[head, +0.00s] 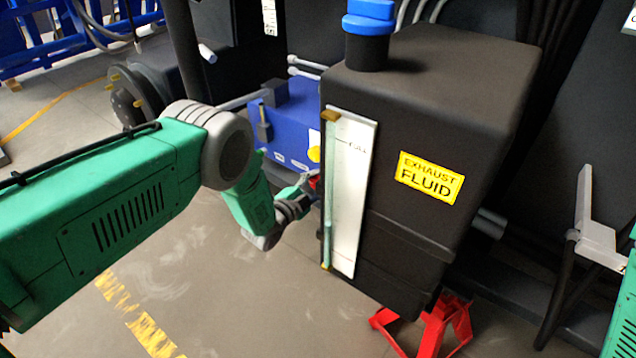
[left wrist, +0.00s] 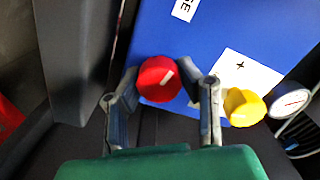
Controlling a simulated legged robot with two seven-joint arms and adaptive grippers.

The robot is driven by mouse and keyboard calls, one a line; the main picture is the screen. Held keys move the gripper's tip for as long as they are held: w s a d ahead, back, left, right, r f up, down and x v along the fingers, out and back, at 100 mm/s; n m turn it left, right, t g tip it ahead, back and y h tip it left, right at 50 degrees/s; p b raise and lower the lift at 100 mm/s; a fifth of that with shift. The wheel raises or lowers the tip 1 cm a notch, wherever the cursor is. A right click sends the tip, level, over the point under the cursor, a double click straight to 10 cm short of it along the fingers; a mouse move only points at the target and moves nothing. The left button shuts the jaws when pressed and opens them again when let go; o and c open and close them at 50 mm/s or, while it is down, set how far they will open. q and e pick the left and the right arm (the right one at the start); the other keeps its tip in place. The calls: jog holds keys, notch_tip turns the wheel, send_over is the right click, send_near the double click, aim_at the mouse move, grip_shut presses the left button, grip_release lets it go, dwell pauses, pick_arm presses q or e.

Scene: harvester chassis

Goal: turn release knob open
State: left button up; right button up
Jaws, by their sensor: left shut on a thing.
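My left gripper (left wrist: 160,85) is shut on the red knob, one finger on each side. In the head view the left gripper (head: 303,195) reaches the blue box (head: 288,125) behind the black tank. Only a bit of red shows there. A white label on the box above the knob ends in "SE"; the rest is cut off. My right gripper is not in view; a green part at the right edge seems to be my arm.
A yellow knob (left wrist: 243,107) and a round gauge (left wrist: 290,100) sit right of the red knob. The black exhaust fluid tank (head: 440,110) stands close to my left gripper. A red stand (head: 432,325) is below it.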

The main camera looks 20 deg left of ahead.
pick_arm(q)
jog(key=n, duration=0.3)
jog(key=a+f+n, duration=0.1)
jog(key=n, duration=0.1)
jog(key=shift+s+n, duration=0.25)
jog(key=shift+n, duration=0.05)
jog(key=n+b, duration=0.1)
jog(key=n, duration=0.3)
jog(key=shift+d, duration=0.1)
jog(key=n+b, duration=0.1)
jog(key=n, duration=0.4)
jog(key=shift+f+h, duration=0.1)
jog(key=shift+h, duration=0.2)
jog(key=n+b, duration=0.1)
jog(key=n, duration=0.3)
jog(key=shift+d, duration=0.15)
jog(key=shift+n+b, duration=0.35)
jog(key=shift+n, duration=0.05)
jog(key=shift+d, duration=0.15)
jog(key=o, duration=1.2)
jog(key=shift+w+r, duration=0.1)
jog(key=shift+r, duration=0.15)
